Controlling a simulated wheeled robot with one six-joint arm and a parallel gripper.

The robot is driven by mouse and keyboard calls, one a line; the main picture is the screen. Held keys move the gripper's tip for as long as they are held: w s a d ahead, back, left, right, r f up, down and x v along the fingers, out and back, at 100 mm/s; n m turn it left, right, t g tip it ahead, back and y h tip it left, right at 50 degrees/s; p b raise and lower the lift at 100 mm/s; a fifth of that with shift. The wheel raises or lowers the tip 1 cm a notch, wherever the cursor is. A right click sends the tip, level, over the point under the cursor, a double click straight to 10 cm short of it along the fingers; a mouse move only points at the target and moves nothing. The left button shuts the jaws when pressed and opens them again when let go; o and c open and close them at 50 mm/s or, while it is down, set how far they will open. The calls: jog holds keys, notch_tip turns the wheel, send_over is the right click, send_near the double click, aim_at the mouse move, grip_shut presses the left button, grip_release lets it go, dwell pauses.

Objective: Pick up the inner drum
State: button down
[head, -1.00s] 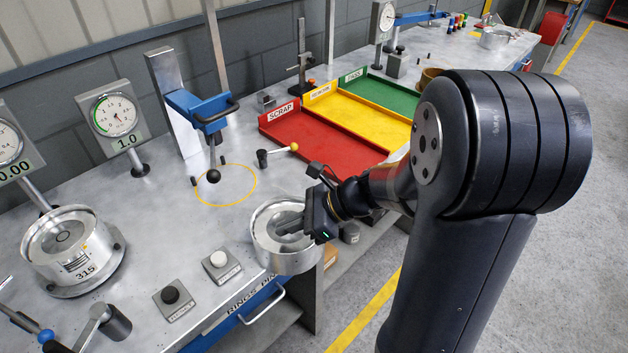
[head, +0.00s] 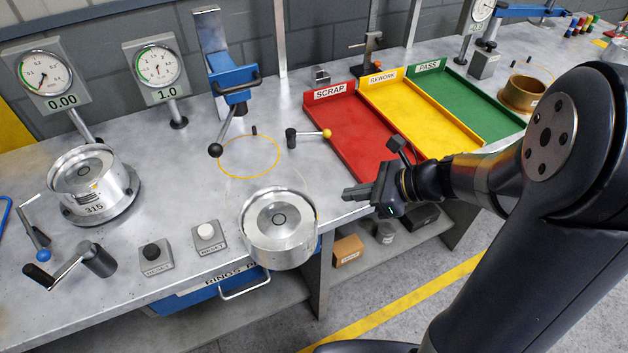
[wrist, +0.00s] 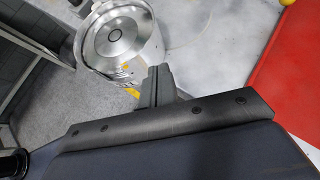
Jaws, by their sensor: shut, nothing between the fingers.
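A silver metal drum (head: 279,252) with a round stepped top stands upright at the bench's front edge. A second silver drum (head: 92,200), marked 315, sits on a round base at the left; I cannot tell by sight which is the inner drum. My gripper (head: 347,192) is shut and empty, just right of the front drum and apart from it. In the wrist view its closed fingers (wrist: 160,72) point up beside the drum.
The red SCRAP tray (head: 350,130), yellow REWORK tray (head: 425,110) and green PASS tray (head: 470,98) lie behind my gripper. A bronze ring (head: 521,95) is at the right.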

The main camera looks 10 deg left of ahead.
jog(key=p, duration=0.2)
send_near(296, 189)
jog(key=w+a+f, duration=0.1)
jog(key=a+f, duration=0.1)
jog(key=a, duration=0.3)
jog(key=shift+w+a+f+b, duration=0.25)
jog(key=shift+f+b, duration=0.15)
jog(key=shift+f, duration=0.3)
jog(key=shift+s, duration=0.15)
